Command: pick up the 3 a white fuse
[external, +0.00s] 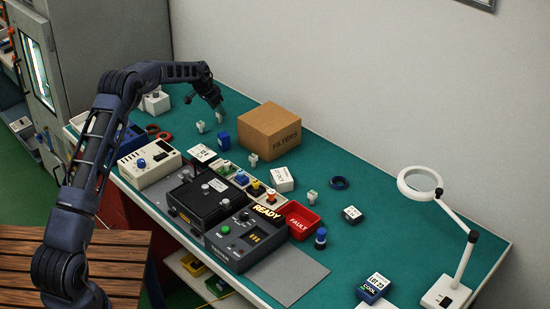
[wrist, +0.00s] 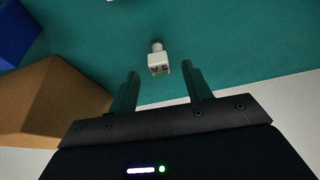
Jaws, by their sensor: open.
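A small white fuse (wrist: 158,62) stands on the green bench top in the wrist view, with dark marking on its top that looks like "3A". It lies just beyond my open fingertips, roughly between their lines and apart from them. My gripper (wrist: 160,75) is open and empty. In the external view my gripper (external: 216,105) hangs low over the back left of the bench, close to a small white piece (external: 219,115) that appears to be the same fuse. Another small white piece (external: 201,127) stands nearby, its label unreadable.
A cardboard FILTERS box (external: 270,131) stands right of my gripper, and it fills the left of the wrist view (wrist: 50,100). A blue block (external: 223,140) stands in front. The wall is close behind. Another white piece (external: 253,159) stands by the box.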

